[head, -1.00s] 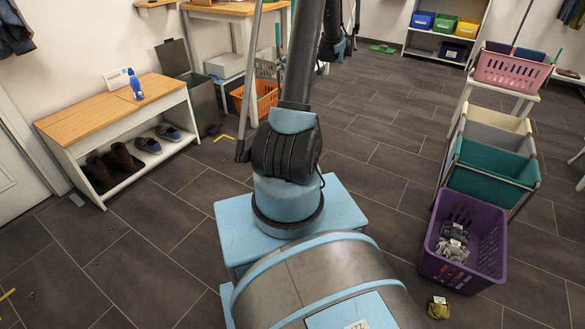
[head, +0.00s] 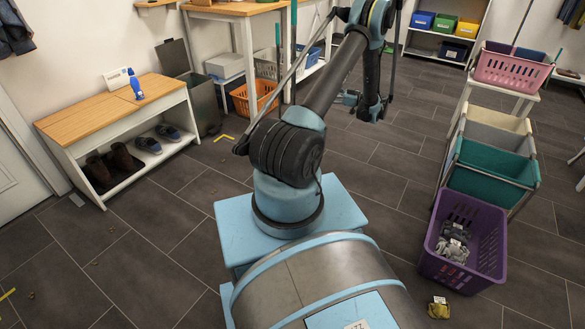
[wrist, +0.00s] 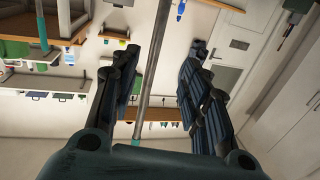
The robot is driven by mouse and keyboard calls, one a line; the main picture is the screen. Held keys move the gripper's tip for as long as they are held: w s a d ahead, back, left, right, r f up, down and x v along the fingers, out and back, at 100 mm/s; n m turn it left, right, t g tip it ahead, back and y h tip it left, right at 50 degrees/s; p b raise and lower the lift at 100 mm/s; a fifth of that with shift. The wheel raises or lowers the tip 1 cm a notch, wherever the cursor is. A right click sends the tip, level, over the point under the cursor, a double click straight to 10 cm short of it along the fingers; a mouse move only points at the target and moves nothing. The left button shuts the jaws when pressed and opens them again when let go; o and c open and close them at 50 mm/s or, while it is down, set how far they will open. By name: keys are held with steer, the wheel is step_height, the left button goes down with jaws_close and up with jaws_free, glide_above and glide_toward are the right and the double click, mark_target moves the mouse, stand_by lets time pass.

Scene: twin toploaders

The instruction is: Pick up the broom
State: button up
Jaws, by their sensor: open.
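My gripper (head: 348,98) hangs at the end of my bent arm, left of the white shelf unit. In the wrist view my gripper (wrist: 162,62) is open, its two dark padded fingers spread apart. A slim grey pole with a teal end (wrist: 148,75), likely the broom's handle, runs between the fingers in the picture. I cannot tell its distance or whether it touches them. In the head view thin teal-ended poles (head: 293,50) stand near the wooden table, left of my gripper. No broom head is clearly visible.
A wooden-topped shoe bench (head: 105,112) with a blue bottle (head: 135,85) stands at left. An orange basket (head: 238,101) lies by the table. A laundry rack (head: 537,178) and purple basket (head: 490,252) stand at right. The middle floor is clear.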

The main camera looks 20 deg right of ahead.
glide_toward(293, 87)
steer(key=w+a+f, duration=0.1)
steer(key=w+a, duration=0.2)
steer(key=shift+w+d+x, duration=0.1)
steer(key=shift+w+x, duration=0.05)
steer(key=shift+x, duration=1.3)
steer(key=shift+w+d+x, duration=0.1)
steer(key=shift+d+x, duration=0.05)
steer(key=shift+x, duration=1.35)
steer(key=shift+r, duration=0.1)
jaws_close()
